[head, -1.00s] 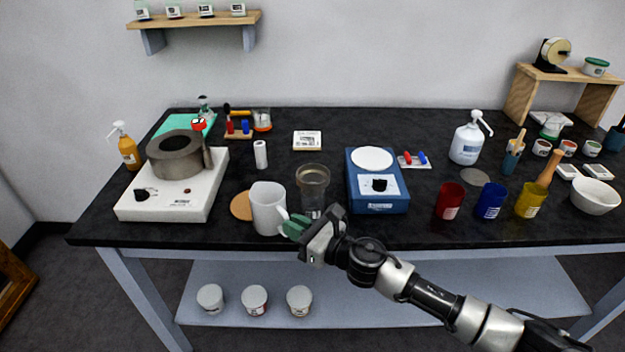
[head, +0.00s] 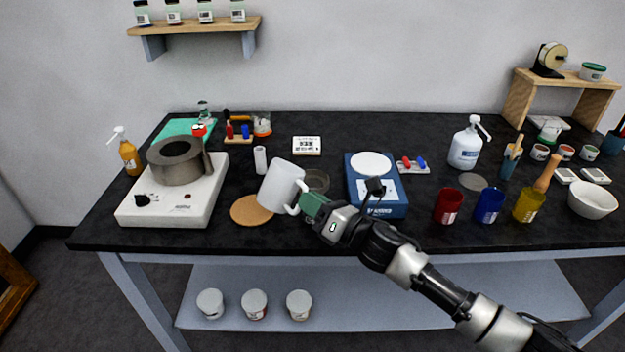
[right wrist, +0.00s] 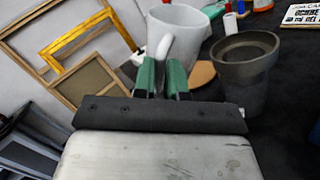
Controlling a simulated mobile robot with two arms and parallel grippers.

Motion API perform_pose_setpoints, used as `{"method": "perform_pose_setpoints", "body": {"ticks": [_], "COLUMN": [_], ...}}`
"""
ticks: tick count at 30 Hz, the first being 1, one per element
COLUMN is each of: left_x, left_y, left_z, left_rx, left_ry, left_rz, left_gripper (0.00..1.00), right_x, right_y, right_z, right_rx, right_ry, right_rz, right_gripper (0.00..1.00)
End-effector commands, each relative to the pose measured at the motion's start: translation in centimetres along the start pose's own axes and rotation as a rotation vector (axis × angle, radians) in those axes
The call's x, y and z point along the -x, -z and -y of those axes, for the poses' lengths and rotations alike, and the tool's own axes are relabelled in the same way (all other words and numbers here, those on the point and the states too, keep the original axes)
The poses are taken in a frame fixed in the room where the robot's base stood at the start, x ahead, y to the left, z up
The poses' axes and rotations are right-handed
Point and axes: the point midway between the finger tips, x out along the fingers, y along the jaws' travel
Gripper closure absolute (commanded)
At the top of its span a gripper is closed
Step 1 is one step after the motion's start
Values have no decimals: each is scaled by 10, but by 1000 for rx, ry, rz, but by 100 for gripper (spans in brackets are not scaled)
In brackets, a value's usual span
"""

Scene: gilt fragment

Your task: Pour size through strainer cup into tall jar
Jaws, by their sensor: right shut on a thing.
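My right gripper (head: 312,206) is shut on the handle of a white jug (head: 280,188). The jug is lifted off the table and tilted, its top leaning right in the head view. In the right wrist view the green fingers (right wrist: 162,78) pinch the handle below the white jug (right wrist: 180,28); its contents are hidden. The tall jar with the strainer cup seated in its mouth (head: 318,180) stands just right of the jug, partly hidden by the jug and gripper. It shows in the right wrist view as a grey-brown vessel (right wrist: 242,80). My left gripper is out of view.
A round cork mat (head: 250,211) lies bare below the jug. A hotplate (head: 135,208) with a grey pot (head: 175,172) stands left. A blue scale (head: 385,210) stands close right of the jar. A small white cylinder (head: 260,160) stands behind the jug.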

Motion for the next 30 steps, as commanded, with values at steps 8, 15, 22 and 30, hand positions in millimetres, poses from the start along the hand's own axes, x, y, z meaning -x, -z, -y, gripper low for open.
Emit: {"method": "perform_pose_setpoints", "body": {"ticks": [8,15,22,30], "left_x": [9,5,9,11], "left_y": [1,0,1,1], "left_z": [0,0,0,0], "left_rx": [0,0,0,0], "left_ry": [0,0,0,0], "left_rz": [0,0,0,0], "left_gripper": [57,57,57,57], "right_x": [0,1,1,1], "right_y": [-18,-15,-17,-19], "right_z": [0,4,4,4], "right_rx": [-175,-315,-395,-449], "right_ry": [-3,-6,-10,-12], "right_rz": [53,97,124,141], "right_gripper": [100,100,100,100]}}
